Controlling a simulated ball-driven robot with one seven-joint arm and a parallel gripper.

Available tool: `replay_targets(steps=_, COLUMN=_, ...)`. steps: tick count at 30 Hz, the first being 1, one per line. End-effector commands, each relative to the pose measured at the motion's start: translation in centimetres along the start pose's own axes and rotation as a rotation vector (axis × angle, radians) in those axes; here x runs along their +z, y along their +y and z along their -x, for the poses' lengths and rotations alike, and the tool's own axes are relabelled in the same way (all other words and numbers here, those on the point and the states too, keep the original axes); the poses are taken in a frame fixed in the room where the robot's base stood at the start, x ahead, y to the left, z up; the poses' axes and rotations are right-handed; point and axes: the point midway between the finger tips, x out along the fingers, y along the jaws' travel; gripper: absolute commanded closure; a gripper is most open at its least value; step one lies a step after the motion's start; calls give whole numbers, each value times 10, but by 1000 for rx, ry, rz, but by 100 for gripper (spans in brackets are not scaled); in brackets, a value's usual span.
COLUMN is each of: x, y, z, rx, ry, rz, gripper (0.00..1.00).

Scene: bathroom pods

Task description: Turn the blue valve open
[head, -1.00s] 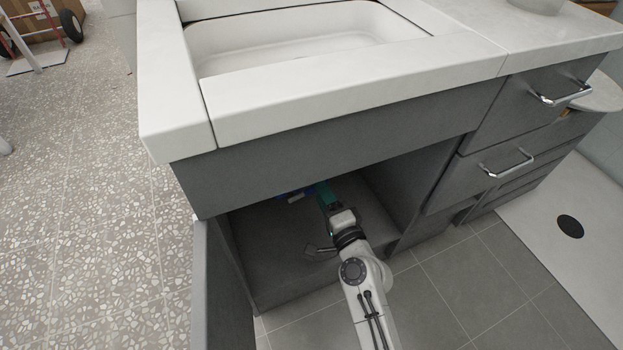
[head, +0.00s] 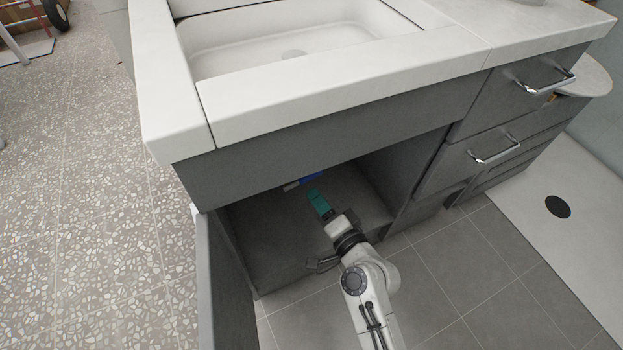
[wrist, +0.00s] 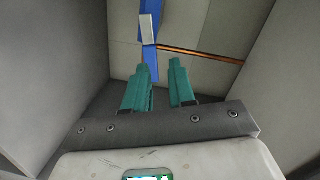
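The blue valve (wrist: 151,60) shows in the wrist view as a long blue piece with a pale grey block across it, at the back of the cabinet. In the head view the valve (head: 311,178) is partly hidden under the cabinet's top edge. My gripper (wrist: 160,66) has two teal fingers, apart with nothing between them. The left fingertip overlaps the valve's lower end in the wrist view; I cannot tell whether they touch. In the head view my gripper (head: 315,193) is inside the cabinet opening, just below the valve in the picture.
A copper pipe (wrist: 210,56) runs right from the valve along the back wall. Cabinet side walls (wrist: 50,70) stand close on both sides. An open door (head: 228,290) is at the opening's left. The countertop (head: 340,82) and sink overhang the opening. Drawers are on the right.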

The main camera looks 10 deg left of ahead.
Motion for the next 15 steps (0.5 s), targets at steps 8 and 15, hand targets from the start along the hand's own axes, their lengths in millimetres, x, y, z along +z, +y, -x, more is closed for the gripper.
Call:
replay_targets(steps=8, x=14, y=-55, z=-5, rx=260, ry=-299, rz=701, gripper=100)
replay_targets(steps=15, x=-7, y=-82, z=7, rx=498, ry=-463, rz=1189, gripper=100)
